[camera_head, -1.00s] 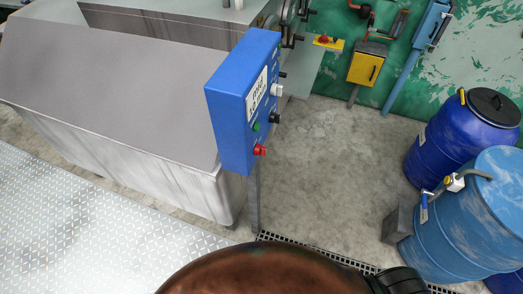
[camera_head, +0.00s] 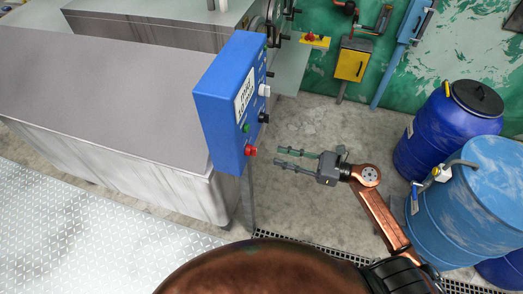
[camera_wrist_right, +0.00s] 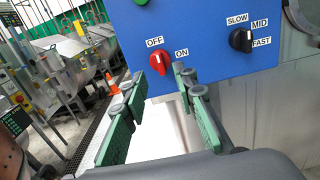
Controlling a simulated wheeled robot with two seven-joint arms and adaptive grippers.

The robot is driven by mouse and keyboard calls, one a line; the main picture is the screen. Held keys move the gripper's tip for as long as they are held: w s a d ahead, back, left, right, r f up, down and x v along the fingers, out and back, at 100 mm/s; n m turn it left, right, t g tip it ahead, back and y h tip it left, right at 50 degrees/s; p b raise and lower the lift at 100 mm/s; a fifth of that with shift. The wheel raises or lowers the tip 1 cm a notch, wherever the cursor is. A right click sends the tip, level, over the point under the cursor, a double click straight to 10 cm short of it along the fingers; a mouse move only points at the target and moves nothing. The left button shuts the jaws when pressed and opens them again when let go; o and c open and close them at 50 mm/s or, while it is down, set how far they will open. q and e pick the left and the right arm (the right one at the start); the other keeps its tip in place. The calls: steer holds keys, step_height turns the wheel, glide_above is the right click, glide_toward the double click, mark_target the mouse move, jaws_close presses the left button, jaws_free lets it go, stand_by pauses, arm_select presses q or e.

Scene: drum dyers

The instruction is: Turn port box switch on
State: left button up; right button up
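A blue control box (camera_head: 221,118) stands on a post beside the grey metal tank. A red switch knob (camera_head: 250,151) is low on its panel. In the right wrist view the red knob (camera_wrist_right: 160,62) sits between OFF and ON labels, with a pale pointer mark on it whose exact direction I cannot tell. My right gripper (camera_head: 279,157) is open and empty, to the right of the red knob and apart from it. In the right wrist view its two green fingers (camera_wrist_right: 157,87) point at the panel on either side below the knob. My left gripper is not in view.
A black speed knob (camera_wrist_right: 241,40) is right of the red one in the wrist view. A green button (camera_head: 245,128) is above the red knob. Blue drums (camera_head: 458,125) stand at the right. A yellow box (camera_head: 353,62) hangs at the back. Open concrete floor lies between.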

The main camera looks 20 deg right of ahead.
mark_target(251, 151)
steer(key=p+x, duration=0.2)
steer(key=x, duration=0.5)
steer(key=shift+w+a, duration=0.15)
steer(key=shift+a, duration=0.2)
steer(key=shift+r, duration=0.1)
steer(key=shift+c, duration=0.2)
jaws_close()
